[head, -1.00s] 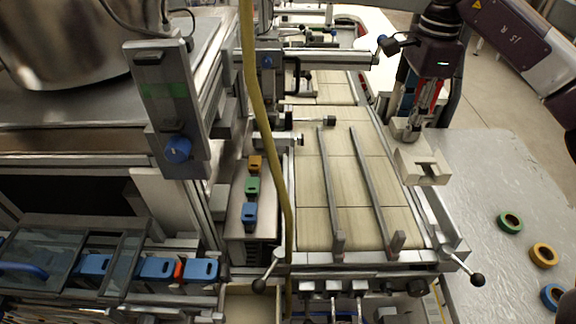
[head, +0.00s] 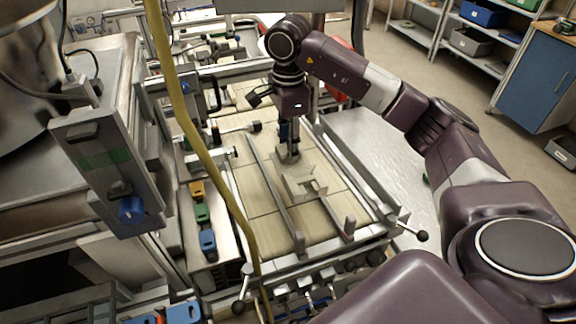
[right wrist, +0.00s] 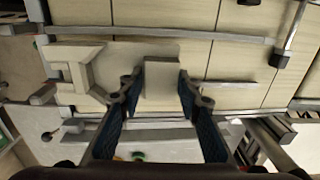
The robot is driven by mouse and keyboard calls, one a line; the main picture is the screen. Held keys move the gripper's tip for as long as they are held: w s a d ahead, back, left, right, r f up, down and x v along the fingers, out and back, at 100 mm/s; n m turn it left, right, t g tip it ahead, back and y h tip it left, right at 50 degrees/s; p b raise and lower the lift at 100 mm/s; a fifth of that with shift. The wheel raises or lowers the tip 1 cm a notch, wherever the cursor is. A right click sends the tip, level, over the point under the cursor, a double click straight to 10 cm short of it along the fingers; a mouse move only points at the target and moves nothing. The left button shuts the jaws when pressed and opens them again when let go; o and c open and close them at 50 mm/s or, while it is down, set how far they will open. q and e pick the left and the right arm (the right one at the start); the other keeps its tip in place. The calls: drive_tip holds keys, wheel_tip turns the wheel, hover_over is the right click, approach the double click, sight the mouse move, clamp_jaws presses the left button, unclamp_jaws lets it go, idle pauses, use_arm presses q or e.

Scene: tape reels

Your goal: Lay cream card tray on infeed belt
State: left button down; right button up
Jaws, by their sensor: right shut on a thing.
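The cream card tray (head: 306,188) is a flat pale piece with a raised, notched block at one end. My right gripper (head: 289,157) is shut on it from above. In the right wrist view its two fingers (right wrist: 160,85) close on a cream block of the tray, and the notched end (right wrist: 75,70) sticks out to the left. The tray is over the infeed belt (head: 262,201), a beige slatted surface, and covers part of the right guide rail. I cannot tell whether it touches anything below. My left gripper is not in view.
Two metal guide rails run along the belt, the left one (head: 272,190) uncovered. A yellow cable (head: 187,120) hangs left of it. Orange, green and blue pieces (head: 202,213) stand on a ledge at left. A grey table (head: 385,160) lies to the right.

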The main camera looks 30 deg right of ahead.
sight(289, 167)
wheel_tip(289, 167, down, 3)
drive_tip(key=shift+s+d+r+p, duration=0.1)
drive_tip(key=shift+d+p, duration=0.05)
drive_tip(key=shift+p, duration=0.15)
drive_tip(key=shift+f+p, duration=0.55)
drive_tip(key=shift+f, duration=1.9)
drive_tip(key=o, duration=1.2)
